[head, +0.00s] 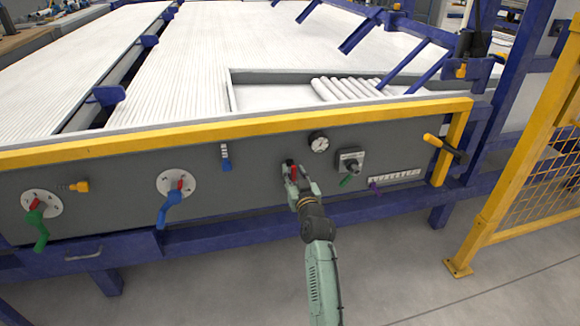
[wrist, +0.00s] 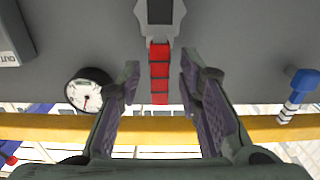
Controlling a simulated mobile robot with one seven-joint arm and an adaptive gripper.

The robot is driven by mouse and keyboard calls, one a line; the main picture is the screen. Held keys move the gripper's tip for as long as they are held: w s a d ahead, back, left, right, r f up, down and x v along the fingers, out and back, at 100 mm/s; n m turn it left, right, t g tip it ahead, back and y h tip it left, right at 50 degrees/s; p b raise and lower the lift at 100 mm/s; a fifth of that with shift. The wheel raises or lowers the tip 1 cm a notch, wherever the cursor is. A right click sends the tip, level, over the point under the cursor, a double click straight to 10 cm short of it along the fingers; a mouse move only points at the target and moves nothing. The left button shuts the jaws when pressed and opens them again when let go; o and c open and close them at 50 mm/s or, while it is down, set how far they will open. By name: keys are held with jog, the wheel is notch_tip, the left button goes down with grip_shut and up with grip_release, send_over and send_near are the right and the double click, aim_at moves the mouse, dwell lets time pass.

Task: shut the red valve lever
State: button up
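The red valve lever (wrist: 159,88) shows in the wrist view as a ribbed red handle with a grey metal hub at its upper end. My gripper (wrist: 160,65) is open, with one finger on each side of the handle. A gap shows between the handle and each finger, so neither seems to touch it. In the head view the red lever (head: 293,172) is a small red patch on the dark panel, partly hidden by my gripper (head: 296,177).
A round gauge (head: 319,142) and a grey switch box (head: 351,161) are close on the right. A small blue handle (head: 226,158) and a larger blue lever (head: 172,203) are to the left. The yellow rail (head: 240,132) runs above the panel.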

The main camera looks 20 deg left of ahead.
jog(key=shift+w+a, duration=0.2)
jog(key=shift+w, duration=0.1)
jog(key=shift+c, duration=0.4)
grip_shut()
dwell(0.4)
